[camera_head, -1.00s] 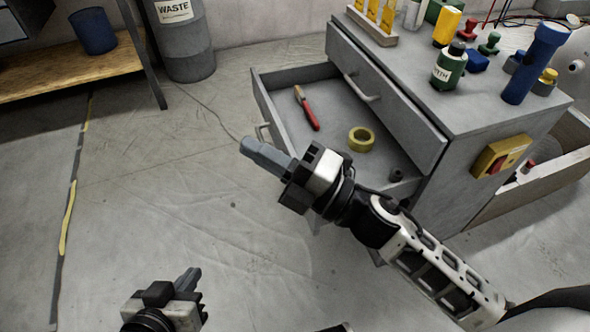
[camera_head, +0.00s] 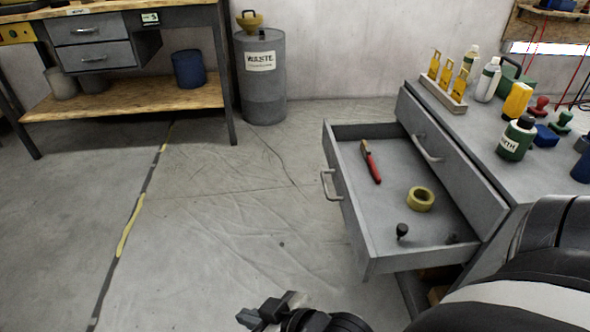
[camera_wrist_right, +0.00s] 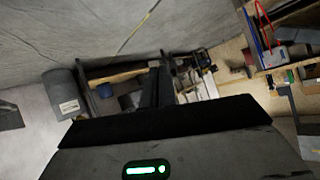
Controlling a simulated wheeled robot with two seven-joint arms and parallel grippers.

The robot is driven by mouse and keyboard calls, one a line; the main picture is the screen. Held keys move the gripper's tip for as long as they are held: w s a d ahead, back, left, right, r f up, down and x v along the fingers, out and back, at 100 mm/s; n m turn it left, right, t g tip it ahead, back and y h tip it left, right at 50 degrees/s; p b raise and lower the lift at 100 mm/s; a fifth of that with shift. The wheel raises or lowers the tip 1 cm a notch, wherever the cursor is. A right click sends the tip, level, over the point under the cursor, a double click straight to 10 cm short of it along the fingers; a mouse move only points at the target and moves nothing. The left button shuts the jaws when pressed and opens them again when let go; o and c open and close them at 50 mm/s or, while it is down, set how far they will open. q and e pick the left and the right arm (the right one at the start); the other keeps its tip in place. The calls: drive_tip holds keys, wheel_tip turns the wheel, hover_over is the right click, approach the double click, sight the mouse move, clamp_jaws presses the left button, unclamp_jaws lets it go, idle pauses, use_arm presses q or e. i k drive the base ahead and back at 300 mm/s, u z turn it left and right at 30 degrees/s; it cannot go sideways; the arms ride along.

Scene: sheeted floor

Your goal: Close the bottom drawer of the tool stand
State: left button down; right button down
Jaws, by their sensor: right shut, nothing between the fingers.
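The tool stand (camera_head: 481,129) is a grey cabinet at the right of the head view. Its lower drawer (camera_head: 349,213) is pulled well out to the left. A handle (camera_head: 328,186) is on that drawer's outer face. The upper drawer (camera_head: 452,172) is shut. My right gripper (camera_head: 272,309) is at the bottom edge of the head view, in front of and apart from the open drawer, and partly cut off. In the wrist view its dark fingers (camera_wrist_right: 160,85) are together and empty. My left gripper is not in view.
The drawer holds a red-handled tool (camera_head: 371,163), a yellow tape roll (camera_head: 420,199) and small dark items. Bottles and stamps stand on top. A waste drum (camera_head: 260,85) and a workbench (camera_head: 125,100) stand at the back. The floor left of the drawer is clear.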

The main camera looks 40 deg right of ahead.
sight(441, 235)
drive_tip(key=u, duration=0.1)
drive_tip(key=i, duration=0.4)
drive_tip(key=z, duration=1)
